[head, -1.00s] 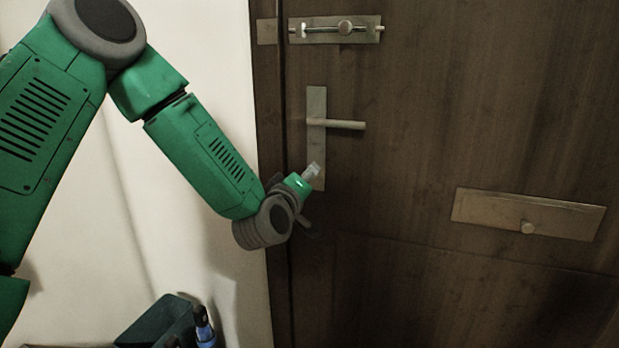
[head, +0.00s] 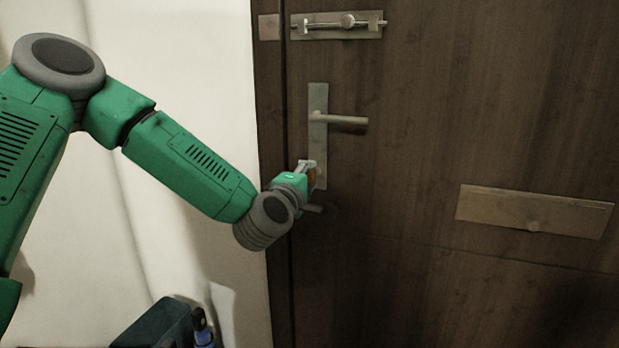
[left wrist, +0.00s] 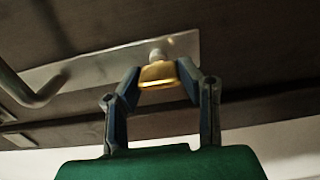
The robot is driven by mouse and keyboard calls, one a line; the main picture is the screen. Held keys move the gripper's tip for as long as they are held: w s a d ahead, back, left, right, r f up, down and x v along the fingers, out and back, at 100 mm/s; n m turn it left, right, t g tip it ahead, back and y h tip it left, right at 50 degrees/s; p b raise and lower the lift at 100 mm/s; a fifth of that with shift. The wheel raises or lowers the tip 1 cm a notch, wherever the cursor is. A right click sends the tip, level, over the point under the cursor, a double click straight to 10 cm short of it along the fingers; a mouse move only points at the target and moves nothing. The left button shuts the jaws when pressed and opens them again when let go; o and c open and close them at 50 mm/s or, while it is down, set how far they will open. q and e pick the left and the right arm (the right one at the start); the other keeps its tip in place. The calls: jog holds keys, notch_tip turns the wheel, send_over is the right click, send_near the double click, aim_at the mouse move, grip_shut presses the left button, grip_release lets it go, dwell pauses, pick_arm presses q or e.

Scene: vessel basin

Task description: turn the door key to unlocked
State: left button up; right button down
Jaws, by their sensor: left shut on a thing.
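The dark wooden door (head: 430,110) has a metal handle plate (head: 318,100) with a lever handle (head: 346,120). The brass door key (left wrist: 160,74) sits at the lock on the plate in the left wrist view, its bow facing my gripper. My left gripper (left wrist: 158,82) is shut on the key's bow, one finger on each side. In the head view the left gripper (head: 308,180) is at the lower end of the plate, and the key is mostly hidden there. The lever handle also shows at the left of the wrist view (left wrist: 38,98). My right gripper is not in view.
A slide bolt (head: 338,24) is mounted near the top of the door. A metal letter plate (head: 533,211) with a small knob is at the right.

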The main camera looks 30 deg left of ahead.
pick_arm(q)
jog(key=shift+d+r, duration=0.25)
jog(key=shift+d, duration=0.05)
jog(key=o, duration=0.9)
jog(key=shift+o, duration=1.2)
jog(key=shift+w, duration=0.1)
jog(key=shift+d, duration=0.15)
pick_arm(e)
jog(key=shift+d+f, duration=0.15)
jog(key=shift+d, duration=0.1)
